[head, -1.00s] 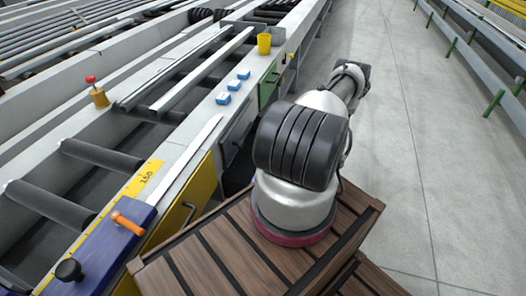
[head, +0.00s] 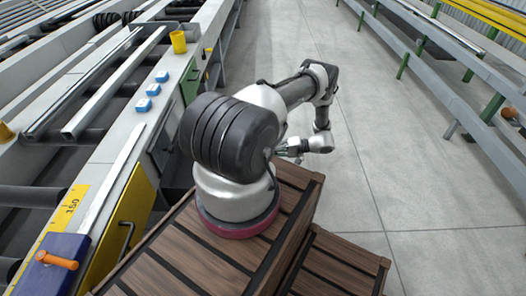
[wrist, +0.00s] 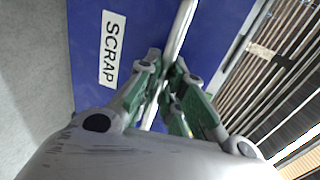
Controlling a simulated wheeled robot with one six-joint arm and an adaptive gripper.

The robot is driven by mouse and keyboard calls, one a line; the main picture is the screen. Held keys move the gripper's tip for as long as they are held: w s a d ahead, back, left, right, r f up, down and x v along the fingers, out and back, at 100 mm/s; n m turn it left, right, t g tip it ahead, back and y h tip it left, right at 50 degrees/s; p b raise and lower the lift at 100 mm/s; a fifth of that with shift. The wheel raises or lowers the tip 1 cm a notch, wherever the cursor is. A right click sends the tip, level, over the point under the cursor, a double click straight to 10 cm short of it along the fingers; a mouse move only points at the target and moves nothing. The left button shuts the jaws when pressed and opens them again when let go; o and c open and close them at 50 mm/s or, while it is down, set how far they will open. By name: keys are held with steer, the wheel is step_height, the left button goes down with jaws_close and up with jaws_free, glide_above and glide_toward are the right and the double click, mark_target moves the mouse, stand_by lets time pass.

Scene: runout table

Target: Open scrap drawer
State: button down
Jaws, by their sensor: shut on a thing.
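The scrap drawer's blue front (wrist: 225,20) fills the upper part of the wrist view, with a white label reading SCRAP (wrist: 110,48). A pale metal bar handle (wrist: 182,28) runs along the blue front. My gripper (wrist: 164,88) has its green fingers on either side of this bar and is shut on it. The lower part of the bar is partly hidden by the fingers. In the head view, my gripper (head: 285,151) shows small and partly hidden beside my arm, and I cannot make out the scrap drawer there.
The runout table (head: 106,150) runs along the left, with rollers, blue blocks (head: 153,90), a yellow cup (head: 179,42) and an orange-handled lever (head: 57,260). A yellow front with a dark handle (head: 125,220) faces my side. Grey floor (head: 350,150) is clear on the right, up to a rail frame (head: 440,70).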

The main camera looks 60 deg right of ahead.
steer(key=shift+s, duration=0.1)
steer(key=c, duration=1.5)
jaws_free()
steer(key=shift+d, duration=0.1)
steer(key=v, duration=1.2)
